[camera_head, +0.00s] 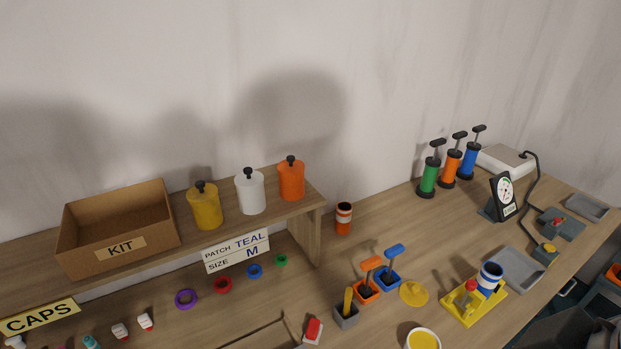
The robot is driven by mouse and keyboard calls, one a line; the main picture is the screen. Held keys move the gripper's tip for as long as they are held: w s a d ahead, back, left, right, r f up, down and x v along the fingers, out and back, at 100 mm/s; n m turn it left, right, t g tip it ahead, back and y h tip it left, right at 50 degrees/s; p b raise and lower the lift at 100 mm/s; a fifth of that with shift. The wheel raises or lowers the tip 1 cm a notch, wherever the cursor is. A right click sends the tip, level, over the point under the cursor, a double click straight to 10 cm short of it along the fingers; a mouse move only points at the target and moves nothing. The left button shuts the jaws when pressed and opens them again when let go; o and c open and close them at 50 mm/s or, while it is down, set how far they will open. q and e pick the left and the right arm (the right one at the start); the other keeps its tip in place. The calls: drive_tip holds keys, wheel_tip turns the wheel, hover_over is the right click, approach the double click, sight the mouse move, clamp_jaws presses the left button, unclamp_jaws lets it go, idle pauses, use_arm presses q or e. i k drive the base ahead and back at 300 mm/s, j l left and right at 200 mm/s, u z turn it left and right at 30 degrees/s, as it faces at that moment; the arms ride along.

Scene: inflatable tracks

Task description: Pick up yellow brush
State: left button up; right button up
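A yellow upright handle (348,299), which looks like the yellow brush, stands in a small grey holder (347,318) on the table, low in the middle of the view. Its lower end is hidden inside the holder. An orange brush (370,266) in an orange holder (367,295) and a blue brush (394,251) in a blue holder (387,281) stand just behind it to the right. Neither of my grippers shows in this view.
A yellow disc (413,294) and an open pot of yellow (424,340) lie to the right of the holders. A red-topped block (313,330) lies to the left. A raised shelf (308,237) stands behind on the left. The table around the striped can (344,218) is clear.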

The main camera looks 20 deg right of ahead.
sight(348, 297)
drive_tip(key=z, duration=0.95)
drive_tip(key=i+l+u, duration=0.15)
drive_tip(key=i+l, duration=0.15)
drive_tip(key=i, duration=0.15)
drive_tip(key=k, duration=0.15)
drive_tip(key=k+l+u, duration=0.2)
drive_tip(key=i+l+u, duration=0.25)
drive_tip(key=l+u, duration=0.3)
drive_tip(key=l, duration=0.15)
drive_tip(key=l+u, duration=0.25)
drive_tip(key=l, duration=0.15)
drive_tip(key=i+l, duration=0.05)
